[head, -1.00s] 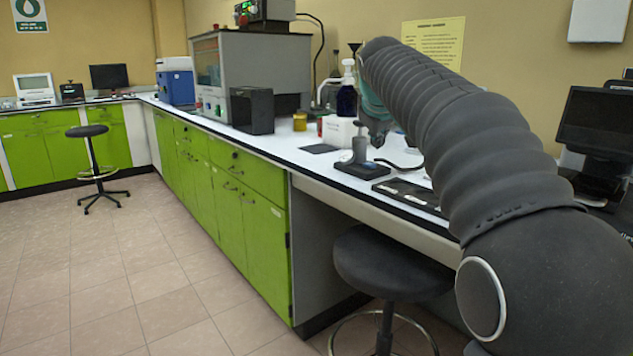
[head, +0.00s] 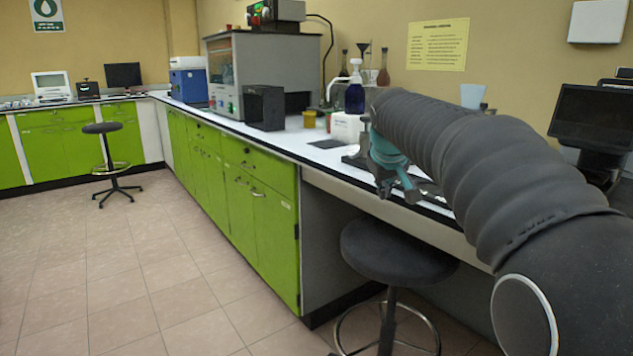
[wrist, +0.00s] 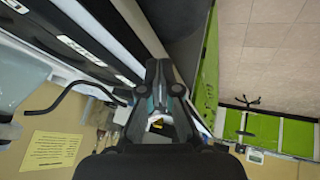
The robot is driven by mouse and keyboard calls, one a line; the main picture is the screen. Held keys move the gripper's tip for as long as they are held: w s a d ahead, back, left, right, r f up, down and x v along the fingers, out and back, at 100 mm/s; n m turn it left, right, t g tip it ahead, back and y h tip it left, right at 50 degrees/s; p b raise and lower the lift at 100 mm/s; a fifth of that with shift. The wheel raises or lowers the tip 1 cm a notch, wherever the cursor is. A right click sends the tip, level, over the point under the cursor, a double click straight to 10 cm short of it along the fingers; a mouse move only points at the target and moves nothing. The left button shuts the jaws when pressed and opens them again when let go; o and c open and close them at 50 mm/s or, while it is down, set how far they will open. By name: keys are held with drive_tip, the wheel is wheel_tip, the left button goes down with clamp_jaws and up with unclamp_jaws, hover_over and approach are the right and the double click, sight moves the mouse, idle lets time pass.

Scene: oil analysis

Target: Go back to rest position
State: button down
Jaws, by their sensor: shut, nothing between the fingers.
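My gripper (head: 398,192) is at the end of my dark, ribbed arm, by the front edge of the white counter (head: 318,157). It points down and toward the room, above the nearer stool. In the wrist view my gripper (wrist: 163,68) has its dark fingers together, with nothing seen held between them. The small grey stand (head: 358,157) on the counter is partly hidden behind my gripper.
The near stool (head: 395,250) stands under the counter overhang, below my gripper. Green cabinets (head: 235,190) run to the left. A pump bottle (head: 355,92), black box (head: 264,108) and monitor (head: 610,130) stand on the counter.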

drive_tip(key=s+f+m, duration=0.1)
drive_tip(key=s+f, duration=0.4)
drive_tip(key=s, duration=0.7)
drive_tip(key=s+f+m+g, duration=0.1)
drive_tip(key=s+f, duration=0.5)
drive_tip(key=s, duration=0.6)
drive_tip(key=s+d+f+m+y, duration=0.1)
drive_tip(key=s+f, duration=0.4)
drive_tip(key=s, duration=0.7)
drive_tip(key=shift+s+f+m, duration=0.15)
drive_tip(key=shift+f+m, duration=0.25)
drive_tip(key=shift+m, duration=0.1)
